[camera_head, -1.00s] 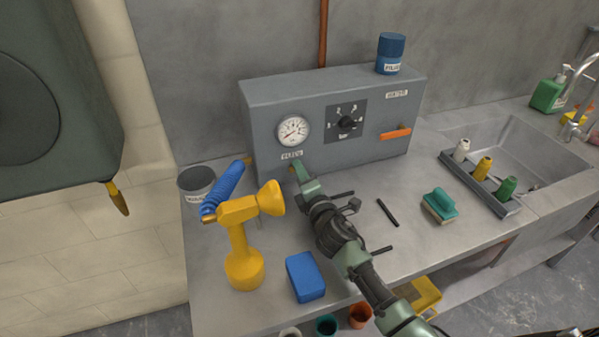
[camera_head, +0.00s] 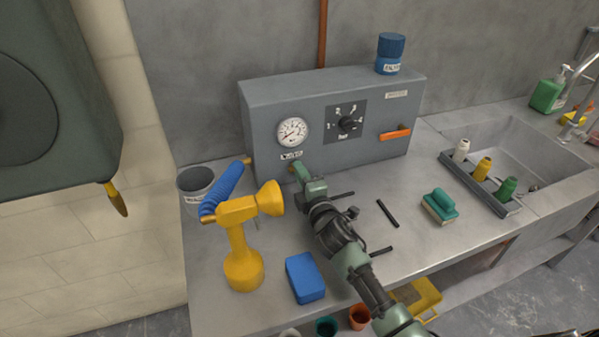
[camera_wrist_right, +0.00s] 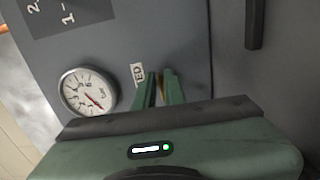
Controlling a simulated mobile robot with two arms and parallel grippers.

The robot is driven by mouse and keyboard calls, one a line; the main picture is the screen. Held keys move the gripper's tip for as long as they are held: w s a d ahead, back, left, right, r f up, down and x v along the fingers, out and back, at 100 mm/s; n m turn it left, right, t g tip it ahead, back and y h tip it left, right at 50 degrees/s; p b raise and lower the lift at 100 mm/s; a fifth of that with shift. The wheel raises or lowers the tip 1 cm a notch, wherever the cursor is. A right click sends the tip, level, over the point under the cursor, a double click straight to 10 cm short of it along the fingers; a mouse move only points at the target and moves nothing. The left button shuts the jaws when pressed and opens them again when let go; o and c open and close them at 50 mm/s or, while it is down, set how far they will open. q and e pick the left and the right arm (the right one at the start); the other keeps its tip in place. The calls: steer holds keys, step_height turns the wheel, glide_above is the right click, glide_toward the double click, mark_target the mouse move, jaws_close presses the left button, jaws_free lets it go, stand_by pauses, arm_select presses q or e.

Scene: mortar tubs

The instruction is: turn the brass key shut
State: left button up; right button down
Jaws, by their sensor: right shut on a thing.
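The grey control box (camera_head: 260,110) stands on the metal bench against the wall. A round white gauge (camera_head: 292,131) is on its front, and it also shows in the right wrist view (camera_wrist_right: 88,91). The brass key (camera_wrist_right: 159,88) shows as a small strip between my right fingertips, low on the box front below the gauge. My right gripper (camera_head: 297,170) is shut on it, its green fingers pointing at the panel; they also show in the right wrist view (camera_wrist_right: 160,86). The fingers hide most of the key, so its angle is unclear. My left gripper is not in view.
A black dial (camera_head: 348,124) and an orange handle (camera_head: 395,134) sit right of the gauge.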

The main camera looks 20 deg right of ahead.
steer(key=shift+f, duration=0.1)
steer(key=c, duration=1.5)
jaws_free()
steer(key=shift+s, duration=0.1)
steer(key=s, duration=0.7)
steer(key=shift+s+d+b, duration=0.15)
steer(key=shift+s+b, duration=0.15)
steer(key=shift+s, duration=0.05)
